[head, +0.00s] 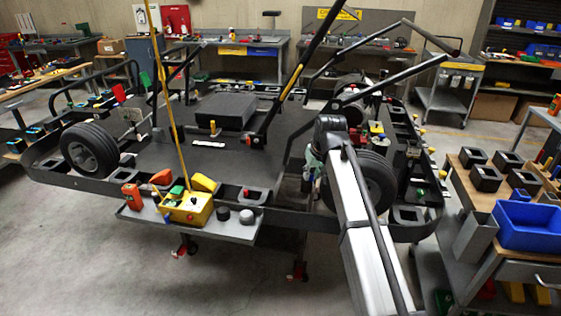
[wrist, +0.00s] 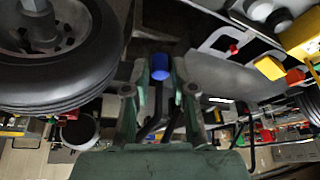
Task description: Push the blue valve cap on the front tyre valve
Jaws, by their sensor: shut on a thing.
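The blue valve cap (wrist: 160,66) sits between my fingertips in the wrist view. My gripper (wrist: 160,71) is shut on it. A black tyre (wrist: 52,75) fills the upper left of the wrist view, with its grey hub at the top; the cap is to the right of it and apart from it in the picture. In the head view my arm reaches to the kart's right-hand near tyre (head: 375,183), and the cap cannot be made out there. I cannot make out the tyre valve in either view.
The kart's dark frame (head: 100,190) surrounds the wheels, with bars rising above it. A tray (head: 225,232) with a yellow box (head: 187,210) hangs at its near edge. A cart with a blue bin (head: 530,225) stands at right. Open floor lies at front left.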

